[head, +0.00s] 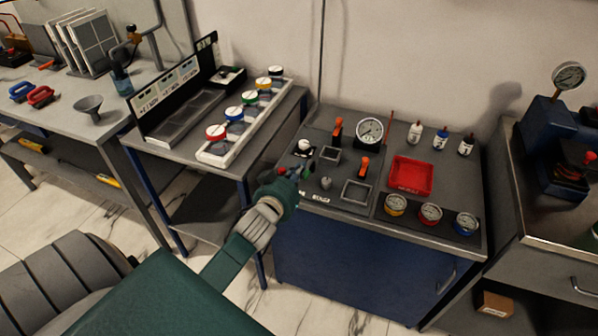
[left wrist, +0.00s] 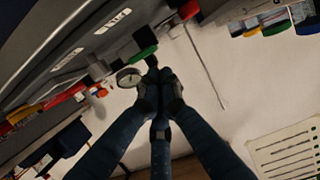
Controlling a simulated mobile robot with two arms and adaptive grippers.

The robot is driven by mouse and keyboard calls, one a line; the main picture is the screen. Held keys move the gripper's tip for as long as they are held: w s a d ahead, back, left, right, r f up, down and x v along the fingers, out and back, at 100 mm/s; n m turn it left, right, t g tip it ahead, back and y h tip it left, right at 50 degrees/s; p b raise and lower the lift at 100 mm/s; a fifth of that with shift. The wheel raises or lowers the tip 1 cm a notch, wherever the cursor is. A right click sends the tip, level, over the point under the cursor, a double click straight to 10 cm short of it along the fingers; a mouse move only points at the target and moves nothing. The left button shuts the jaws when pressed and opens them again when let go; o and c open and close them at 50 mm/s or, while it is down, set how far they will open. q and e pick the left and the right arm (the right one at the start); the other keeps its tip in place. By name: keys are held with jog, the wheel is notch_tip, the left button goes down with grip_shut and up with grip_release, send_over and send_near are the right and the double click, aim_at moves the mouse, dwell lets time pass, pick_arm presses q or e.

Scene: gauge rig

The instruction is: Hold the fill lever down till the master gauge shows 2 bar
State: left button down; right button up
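The master gauge (head: 369,131), a white dial, stands upright at the back of the rig bench; its needle is too small to read. It seems to show in the left wrist view (left wrist: 129,77). My left gripper (head: 296,173) is at the bench's left front corner, beside small red (head: 282,171) and green (head: 308,171) parts. In the left wrist view its blue fingers (left wrist: 158,80) come together, close to a green disc (left wrist: 143,52). I cannot tell which part is the fill lever or whether the fingers touch it. My right gripper is not in view.
Orange-handled levers (head: 364,168), a white ball knob (head: 304,145) and a grey knob (head: 327,183) stand nearby. A red tray (head: 411,176), several small gauges (head: 430,212) and bottles (head: 441,137) fill the bench's right side.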

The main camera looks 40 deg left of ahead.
pick_arm(q)
jog(key=shift+f, duration=0.35)
jog(key=shift+s+d+f+p, duration=0.1)
jog(key=shift+s+f+p, duration=0.1)
jog(key=shift+f, duration=0.4)
jog(key=shift+s+f+p, duration=0.1)
jog(key=shift+s+f, duration=0.05)
jog(key=shift+f, duration=0.45)
jog(key=shift+r, duration=0.1)
dwell(0.5)
dwell(1.4)
dwell(1.7)
dwell(0.4)
